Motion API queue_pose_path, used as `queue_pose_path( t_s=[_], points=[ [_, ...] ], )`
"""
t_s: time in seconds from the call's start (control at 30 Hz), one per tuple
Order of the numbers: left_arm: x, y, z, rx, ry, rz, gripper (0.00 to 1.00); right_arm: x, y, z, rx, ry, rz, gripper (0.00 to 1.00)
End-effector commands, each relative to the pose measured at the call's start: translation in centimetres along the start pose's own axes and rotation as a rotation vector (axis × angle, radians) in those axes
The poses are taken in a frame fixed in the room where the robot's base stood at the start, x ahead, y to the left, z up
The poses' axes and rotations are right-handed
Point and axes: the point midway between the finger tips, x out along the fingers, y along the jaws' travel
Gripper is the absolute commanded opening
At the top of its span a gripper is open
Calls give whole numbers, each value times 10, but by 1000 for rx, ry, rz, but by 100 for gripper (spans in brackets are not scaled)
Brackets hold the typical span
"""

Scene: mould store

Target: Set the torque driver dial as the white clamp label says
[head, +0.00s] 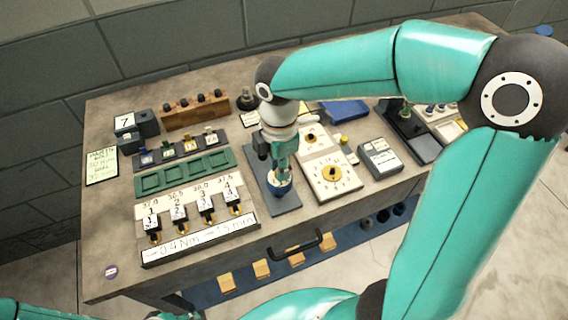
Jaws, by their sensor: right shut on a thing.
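My right gripper (281,168) points down over a grey plate (286,204) near the middle of the bench. It is shut on a round blue-and-white knob (281,188), perhaps the torque driver's dial; the fingers hide much of it and its setting cannot be read. To its left, several white cards numbered 1 to 4 (179,212) stand in a row with small black-and-yellow pieces. A white label strip (199,240) in front of them reads about "0.4 Nm" and "1.5 mm". I cannot tell which is the clamp label. My left gripper is not in view.
White panels with yellow-centred dials (333,174) stand right of the gripper. Behind are a wooden rack (195,112), a green tray (185,173) and a dark box marked 7 (125,122). A drawer handle (296,247) juts from the front. The bench's front left is mostly clear.

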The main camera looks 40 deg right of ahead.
Motion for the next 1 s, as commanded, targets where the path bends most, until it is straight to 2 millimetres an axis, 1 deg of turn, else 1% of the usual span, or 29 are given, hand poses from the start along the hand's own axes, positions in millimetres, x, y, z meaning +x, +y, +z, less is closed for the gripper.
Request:
queue_pose_path(
  t_s=[0.1,0.17,0.53,0.87,0.9,0.97,1.0],
  points=[
    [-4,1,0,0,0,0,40,-1,0,0,-80,0,-2,0],
    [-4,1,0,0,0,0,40,0,0,0,-100,0,-1,0],
    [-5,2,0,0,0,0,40,0,0,0,-128,0,-1,0],
    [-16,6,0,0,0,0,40,-1,0,0,-386,1,-2,0],
    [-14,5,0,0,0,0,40,0,0,0,-380,1,-1,28],
    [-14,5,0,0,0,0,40,0,0,0,-379,0,-1,38],
    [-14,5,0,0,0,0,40,0,0,0,-378,0,-1,44]
  ],
)
